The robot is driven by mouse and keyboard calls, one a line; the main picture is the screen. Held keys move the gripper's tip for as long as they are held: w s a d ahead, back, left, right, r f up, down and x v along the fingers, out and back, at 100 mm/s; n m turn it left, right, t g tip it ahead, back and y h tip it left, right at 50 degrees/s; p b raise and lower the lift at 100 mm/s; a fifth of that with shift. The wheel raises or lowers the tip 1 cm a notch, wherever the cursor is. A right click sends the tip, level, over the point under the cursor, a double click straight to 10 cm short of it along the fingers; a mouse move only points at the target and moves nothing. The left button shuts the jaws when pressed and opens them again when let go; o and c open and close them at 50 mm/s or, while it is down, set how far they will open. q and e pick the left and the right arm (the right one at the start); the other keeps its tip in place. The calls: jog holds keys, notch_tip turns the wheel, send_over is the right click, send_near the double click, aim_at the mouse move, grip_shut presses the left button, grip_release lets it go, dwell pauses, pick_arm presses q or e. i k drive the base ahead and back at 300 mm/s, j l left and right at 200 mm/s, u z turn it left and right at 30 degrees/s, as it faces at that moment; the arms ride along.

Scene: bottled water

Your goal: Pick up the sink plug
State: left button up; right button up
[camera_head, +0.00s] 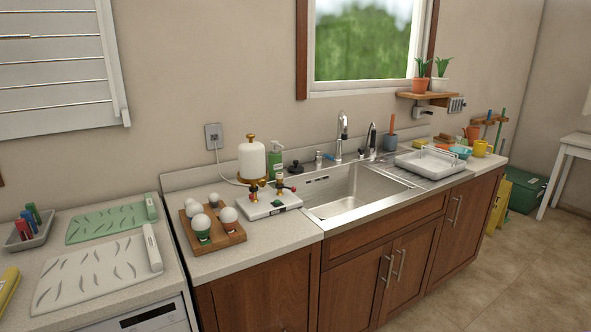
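A small black round piece with a knob on top, which looks like the sink plug (296,167), sits on the back left rim of the sink. It is just right of a green bottle (275,160). The steel sink (345,190) is set into the counter, and its basin looks empty from here. Neither of my grippers shows in the head view.
A white flat device (268,207) with small gold and red parts stands left of the basin, in front of the plug. A wooden tray (226,240) with white balls is further left. Faucets (342,140) rise behind the sink. A white dish tray (425,166) stands on the right.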

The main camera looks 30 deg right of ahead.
aim_at(293, 169)
jog(key=l+z, duration=0.15)
jog(key=z, duration=0.3)
jog(key=l+z, duration=0.15)
jog(key=z, duration=0.25)
jog(key=i+l+z, duration=0.15)
jog(key=l+z, duration=0.15)
jog(key=l, duration=0.15)
jog(key=i+l+z, duration=0.15)
jog(key=l+z, duration=0.15)
jog(key=i+l+z, duration=0.1)
jog(key=l, duration=0.25)
jog(key=i+l, duration=0.25)
jog(key=i+l+z, duration=0.15)
jog(key=l, duration=0.2)
jog(key=i+l, duration=0.25)
jog(key=l, duration=0.15)
jog(key=i+l, duration=0.3)
jog(key=l, duration=0.1)
